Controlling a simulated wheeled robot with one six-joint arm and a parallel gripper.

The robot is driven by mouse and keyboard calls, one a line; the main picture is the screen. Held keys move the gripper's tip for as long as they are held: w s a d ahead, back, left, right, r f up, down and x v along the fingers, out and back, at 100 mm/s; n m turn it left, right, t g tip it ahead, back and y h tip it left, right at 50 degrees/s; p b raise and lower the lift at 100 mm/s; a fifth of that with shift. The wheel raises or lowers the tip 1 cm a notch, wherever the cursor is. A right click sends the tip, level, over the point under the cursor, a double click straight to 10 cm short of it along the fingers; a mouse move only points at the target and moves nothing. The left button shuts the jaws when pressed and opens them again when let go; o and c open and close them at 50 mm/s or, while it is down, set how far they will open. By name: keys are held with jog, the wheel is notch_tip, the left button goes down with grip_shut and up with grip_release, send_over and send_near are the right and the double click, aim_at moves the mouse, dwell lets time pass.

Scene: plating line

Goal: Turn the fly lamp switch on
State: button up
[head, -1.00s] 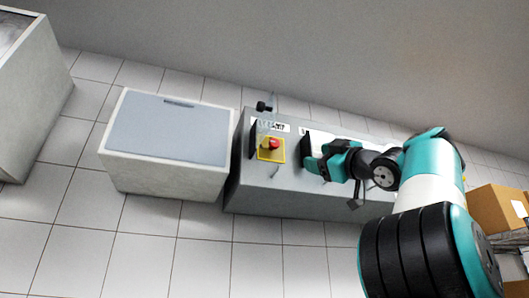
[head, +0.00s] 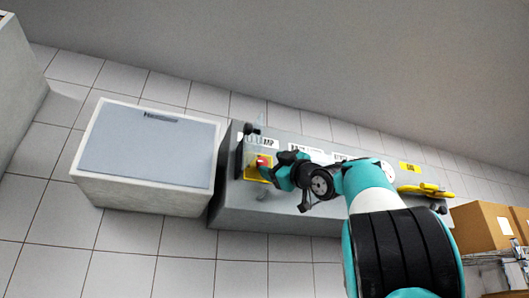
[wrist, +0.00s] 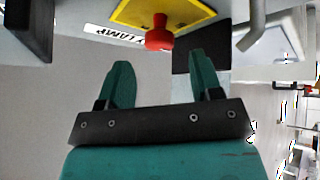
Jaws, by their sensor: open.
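A dark square plate (wrist: 185,60) is partly hidden behind the right finger. In the head view my gripper (head: 268,172) is close by the red button (head: 262,161) and overlaps the yellow plate.
The grey bench (head: 250,213) bears more labels and a yellow-handled thing (head: 425,190) on the right. A bent grey lever (wrist: 255,32) stands right of the button in the wrist view. A lidded white bin (head: 140,190) stands left; cardboard boxes (head: 482,225) stand right.

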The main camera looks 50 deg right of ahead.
aim_at(263, 162)
jog(key=p+x, duration=0.2)
jog(key=x, duration=0.2)
jog(key=shift+r, duration=0.1)
jog(key=shift+w, duration=0.25)
jog(key=c, duration=0.9)
